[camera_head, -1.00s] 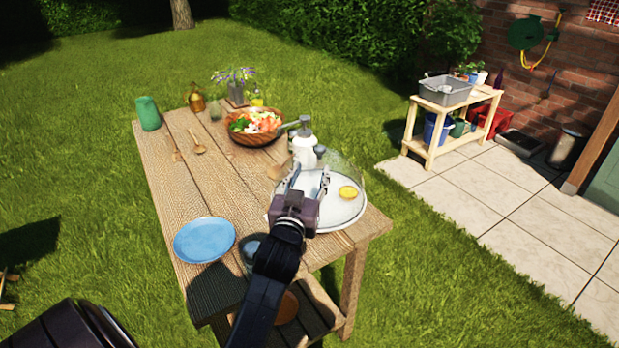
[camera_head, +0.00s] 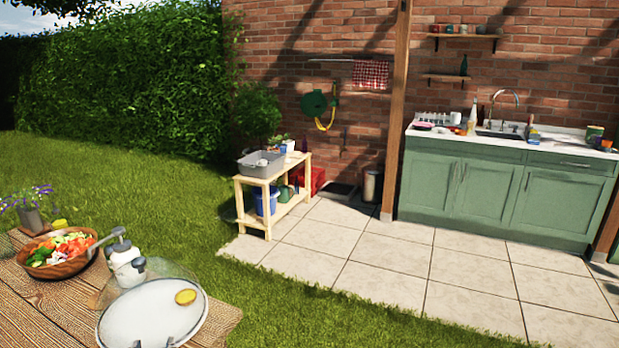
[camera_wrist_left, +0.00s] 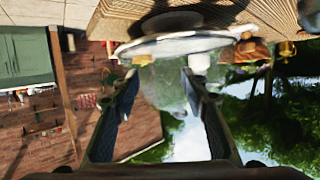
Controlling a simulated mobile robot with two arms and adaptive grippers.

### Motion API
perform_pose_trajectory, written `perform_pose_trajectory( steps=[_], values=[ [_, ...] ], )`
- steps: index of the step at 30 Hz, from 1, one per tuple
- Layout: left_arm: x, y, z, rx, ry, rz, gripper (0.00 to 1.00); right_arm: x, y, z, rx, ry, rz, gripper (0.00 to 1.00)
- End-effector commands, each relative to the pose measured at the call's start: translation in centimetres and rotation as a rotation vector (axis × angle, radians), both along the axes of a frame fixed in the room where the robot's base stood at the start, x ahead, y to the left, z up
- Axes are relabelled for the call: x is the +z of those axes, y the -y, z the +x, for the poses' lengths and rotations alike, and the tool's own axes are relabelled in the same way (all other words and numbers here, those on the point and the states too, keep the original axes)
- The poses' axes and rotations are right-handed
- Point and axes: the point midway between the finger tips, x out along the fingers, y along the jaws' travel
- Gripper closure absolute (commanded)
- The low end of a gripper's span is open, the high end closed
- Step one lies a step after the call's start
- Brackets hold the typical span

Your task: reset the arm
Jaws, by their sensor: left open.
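My left gripper (camera_head: 153,343) shows only as fingertips at the bottom edge of the head view, over the near part of a round white plate (camera_head: 135,318). In the left wrist view, which is upside down, both fingers of the gripper (camera_wrist_left: 160,80) stand wide apart with nothing held between them. The plate (camera_wrist_left: 170,45) lies beyond the fingertips, with a clear dome (camera_wrist_left: 165,92) that seems to cover it. A yellow round piece (camera_head: 186,297) is on the plate. My right gripper is not in view.
The wooden table (camera_head: 40,315) holds a salad bowl (camera_head: 62,268) and a white bottle (camera_head: 125,265) close to the plate. Grass and paving lie beyond. A wooden stand (camera_head: 272,190) and a green sink cabinet (camera_head: 500,190) stand by the brick wall.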

Motion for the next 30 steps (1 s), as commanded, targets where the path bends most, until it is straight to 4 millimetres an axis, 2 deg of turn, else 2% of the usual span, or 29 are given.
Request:
perform_pose_trajectory(
  steps=[1,3,6,12,18,26,30],
  values=[
    [-2.8,1.6,-2.2,-0.035,-0.106,-0.012,0.59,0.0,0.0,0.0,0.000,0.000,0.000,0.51],
    [-6.2,3.7,-5.5,-0.085,-0.251,-0.028,0.59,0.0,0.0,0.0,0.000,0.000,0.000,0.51],
    [-10.0,6.6,-10.4,-0.157,-0.437,-0.049,0.59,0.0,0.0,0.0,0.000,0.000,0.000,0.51],
    [-14.2,10.6,-18.9,-0.280,-0.713,-0.075,0.59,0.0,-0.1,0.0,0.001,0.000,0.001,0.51],
    [-16.1,13.5,-26.6,-0.395,-0.935,-0.095,0.59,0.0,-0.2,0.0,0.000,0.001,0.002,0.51],
    [-23.1,13.6,-24.9,-0.389,-0.957,-0.098,0.59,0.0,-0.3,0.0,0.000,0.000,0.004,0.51],
    [-27.9,13.7,-24.7,-0.390,-0.976,-0.100,0.59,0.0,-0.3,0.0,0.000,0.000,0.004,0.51]
  ],
)
